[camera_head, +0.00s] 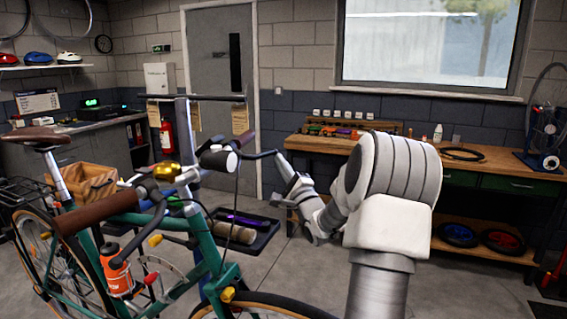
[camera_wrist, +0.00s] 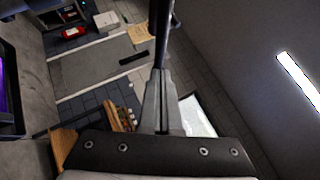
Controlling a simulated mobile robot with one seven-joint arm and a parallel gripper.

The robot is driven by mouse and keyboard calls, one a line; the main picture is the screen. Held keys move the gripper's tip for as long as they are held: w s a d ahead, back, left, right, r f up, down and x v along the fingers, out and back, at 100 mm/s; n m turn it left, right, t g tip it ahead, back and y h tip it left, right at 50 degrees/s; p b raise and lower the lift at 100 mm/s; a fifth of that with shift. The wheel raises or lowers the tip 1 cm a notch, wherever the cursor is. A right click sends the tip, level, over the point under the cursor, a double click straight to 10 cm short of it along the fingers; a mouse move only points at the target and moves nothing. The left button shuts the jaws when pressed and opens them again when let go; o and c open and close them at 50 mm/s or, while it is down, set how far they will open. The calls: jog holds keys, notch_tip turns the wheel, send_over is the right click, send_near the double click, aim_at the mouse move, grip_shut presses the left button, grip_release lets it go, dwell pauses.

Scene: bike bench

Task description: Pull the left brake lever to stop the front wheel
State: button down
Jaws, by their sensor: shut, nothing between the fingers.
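The left brake lever (camera_head: 262,155) is a thin dark lever on the far side of the bike's handlebar, by the far brown grip (camera_head: 243,141), pointing right. My gripper (camera_head: 281,160) is shut, its tips close to the lever's end. Whether they touch cannot be told. In the wrist view my gripper's pale fingers (camera_wrist: 161,75) are together, with a dark bar (camera_wrist: 164,30) just beyond their tips. The front wheel (camera_head: 265,300) shows only its upper part at the bottom edge of the head view. Whether it turns cannot be told.
The near brown grip (camera_head: 108,208), a gold bell (camera_head: 166,171) and a lamp (camera_head: 217,160) crowd the handlebar. A dark tool tray (camera_head: 262,240) sits behind the bike. A wooden workbench (camera_head: 480,170) stands behind my arm. Open floor lies between.

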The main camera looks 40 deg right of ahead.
jog(key=v, duration=0.9)
jog(key=shift+s, duration=0.2)
jog(key=shift+a, duration=0.1)
jog(key=w+a+f+n+g+p, duration=0.1)
jog(key=w+a+n+g, duration=0.25)
jog(key=a, duration=0.25)
jog(key=w+a+f+n+g+p, duration=0.1)
jog(key=w+a+n+g, duration=0.25)
jog(key=a, duration=0.25)
jog(key=s+a+n+g+y+p, duration=0.1)
jog(key=s+a+n+g+p, duration=0.2)
jog(key=a, duration=0.4)
jog(key=s+a+r+n+g+y+p, duration=0.1)
jog(key=s+a+r+n+g+y, duration=0.1)
jog(key=s+a+n, duration=0.5)
jog(key=s+a+r+n+g+y+p, duration=0.1)
jog(key=s+a+n+g, duration=0.3)
jog(key=s, duration=1.4)
jog(key=a+r+n+y, duration=0.1)
jog(key=a+n, duration=0.2)
jog(key=a, duration=0.3)
jog(key=shift+n, duration=0.4)
